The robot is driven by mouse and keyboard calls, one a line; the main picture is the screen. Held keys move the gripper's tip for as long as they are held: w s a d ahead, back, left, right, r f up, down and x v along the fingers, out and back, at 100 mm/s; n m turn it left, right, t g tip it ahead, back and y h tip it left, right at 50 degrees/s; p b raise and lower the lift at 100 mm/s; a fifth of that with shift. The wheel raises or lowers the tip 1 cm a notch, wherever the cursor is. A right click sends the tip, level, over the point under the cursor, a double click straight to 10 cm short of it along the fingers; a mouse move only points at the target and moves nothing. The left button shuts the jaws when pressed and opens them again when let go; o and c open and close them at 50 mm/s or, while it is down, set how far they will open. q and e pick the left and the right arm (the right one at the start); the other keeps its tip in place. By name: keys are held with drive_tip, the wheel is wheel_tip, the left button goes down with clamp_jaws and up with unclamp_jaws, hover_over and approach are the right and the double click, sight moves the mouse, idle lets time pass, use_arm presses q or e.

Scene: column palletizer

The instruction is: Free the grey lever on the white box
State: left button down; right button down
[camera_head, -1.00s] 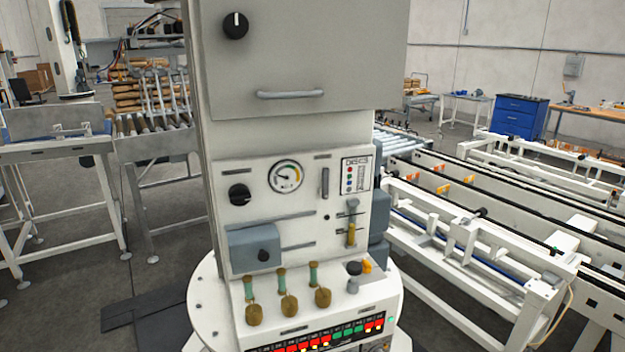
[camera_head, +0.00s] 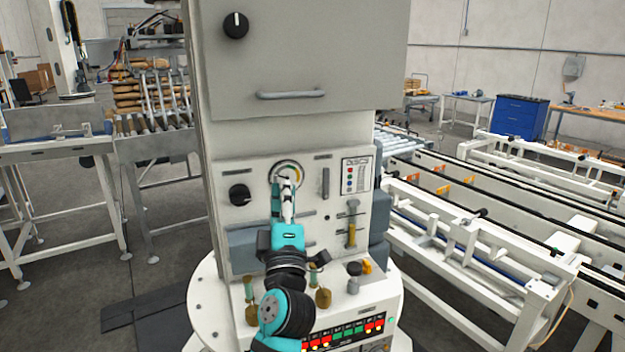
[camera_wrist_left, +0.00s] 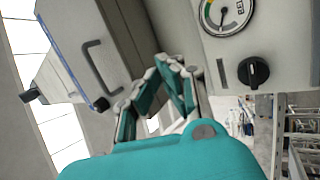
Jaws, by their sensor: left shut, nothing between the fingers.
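The white box is the control cabinet's panel (camera_head: 318,232). It bears a grey upright bar (camera_head: 325,183) right of the gauge (camera_head: 287,170), and a grey-topped upright fitting (camera_head: 352,207) above a yellow part. I cannot tell which is the lever. Brass padlocks (camera_head: 323,298) with green upper parts hang on the lower front; my arm hides one. My left gripper (camera_head: 287,183) is shut and empty, pointing up in front of the gauge's lower part; contact is unclear. Its closed fingers also show in the left wrist view (camera_wrist_left: 170,64). The right gripper is not in view.
A black knob (camera_head: 240,194) is left of the gauge. A blue-grey box (camera_head: 243,247) protrudes lower left, partly behind my arm. The upper cabinet has a grey handle (camera_head: 290,95). Conveyors (camera_head: 470,235) lie right.

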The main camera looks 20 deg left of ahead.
sight(326, 184)
use_arm(q)
drive_tip(key=w+f+n+g+h, duration=0.2)
drive_tip(key=w+f+g, duration=0.2)
drive_tip(key=w+g, duration=0.1)
drive_tip(key=shift+w+d+f+n, duration=0.2)
drive_tip(key=shift+w+n, duration=0.1)
drive_tip(key=shift+w, duration=0.2)
drive_tip(key=p+x, duration=0.2)
drive_tip(key=x, duration=0.7)
drive_tip(key=shift+w+a+r+p, duration=0.1)
drive_tip(key=shift+w+a+p, duration=0.1)
drive_tip(key=shift+p, duration=0.15)
drive_tip(key=w+d, duration=0.2)
drive_tip(key=shift+w+d+p, duration=0.1)
drive_tip(key=shift+w+p, duration=0.15)
drive_tip(key=shift+p, duration=0.05)
drive_tip(key=shift+w+d, duration=0.2)
drive_tip(key=shift+d, duration=0.25)
drive_tip(key=shift+f, duration=0.2)
